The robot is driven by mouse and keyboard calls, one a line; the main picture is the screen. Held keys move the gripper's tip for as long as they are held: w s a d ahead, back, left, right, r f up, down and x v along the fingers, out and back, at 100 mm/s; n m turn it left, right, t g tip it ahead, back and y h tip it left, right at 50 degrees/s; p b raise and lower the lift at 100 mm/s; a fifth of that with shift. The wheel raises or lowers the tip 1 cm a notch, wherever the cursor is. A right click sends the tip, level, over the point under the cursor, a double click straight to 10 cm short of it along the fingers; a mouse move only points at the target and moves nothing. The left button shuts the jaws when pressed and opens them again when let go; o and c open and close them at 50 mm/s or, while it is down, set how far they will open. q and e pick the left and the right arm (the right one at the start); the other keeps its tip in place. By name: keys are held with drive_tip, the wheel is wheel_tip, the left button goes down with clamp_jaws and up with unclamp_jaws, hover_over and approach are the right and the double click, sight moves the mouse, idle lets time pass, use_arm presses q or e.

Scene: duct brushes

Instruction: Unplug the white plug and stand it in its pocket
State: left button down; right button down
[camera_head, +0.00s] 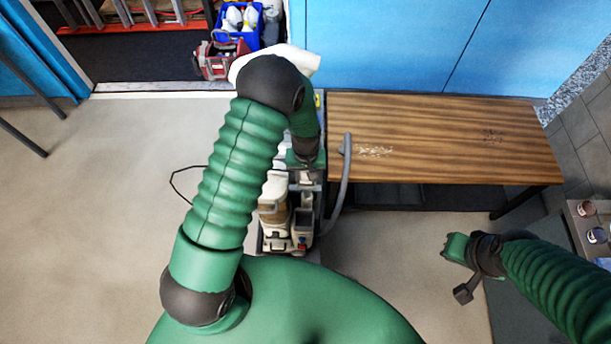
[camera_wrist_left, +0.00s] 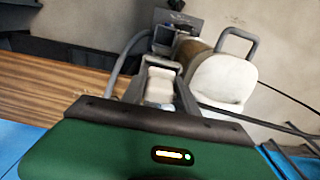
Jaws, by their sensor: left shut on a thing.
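My left gripper (camera_head: 304,166) is low over the machine (camera_head: 290,222) in the head view, and its arm hides part of that machine. In the left wrist view the two grey fingers of this gripper (camera_wrist_left: 160,72) are closed on a white block, which I take to be the white plug (camera_wrist_left: 159,86). Whether the plug still sits in a socket cannot be told. Just beyond it is a dark, square-mouthed grey holder (camera_wrist_left: 164,38); whether this is the pocket is unclear. My right gripper (camera_head: 468,268) hangs at the lower right, away from the machine; its jaw opening is unclear.
A wooden table (camera_head: 440,140) stands right of the machine, with a grey hose (camera_head: 344,180) between them. A white rounded tank (camera_wrist_left: 222,80) and black cables are close beside the left fingers. A blue crate (camera_head: 236,42) stands at the back.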

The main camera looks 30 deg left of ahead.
use_arm(q)
drive_tip(key=c, duration=0.9)
unclamp_jaws()
drive_tip(key=shift+s+d+f, duration=0.2)
drive_tip(key=shift+s+f, duration=0.2)
drive_tip(key=shift+o, duration=0.2)
drive_tip(key=r+b, duration=0.1)
drive_tip(key=r, duration=0.2)
drive_tip(key=w+r+b, duration=0.1)
drive_tip(key=r, duration=0.2)
drive_tip(key=shift+w, duration=0.2)
use_arm(e)
drive_tip(key=s+b+x, duration=0.1)
drive_tip(key=b+x, duration=0.1)
drive_tip(key=x, duration=0.2)
use_arm(q)
wheel_tip(320, 180, up, 17)
drive_tip(key=p, duration=0.4)
drive_tip(key=shift+s+a+f, duration=0.2)
drive_tip(key=shift+s, duration=0.25)
use_arm(e)
drive_tip(key=r, duration=0.4)
drive_tip(key=shift+w+a, duration=0.1)
drive_tip(key=shift+w, duration=0.25)
use_arm(q)
drive_tip(key=shift+w+f, duration=0.15)
use_arm(e)
drive_tip(key=shift+w, duration=0.15)
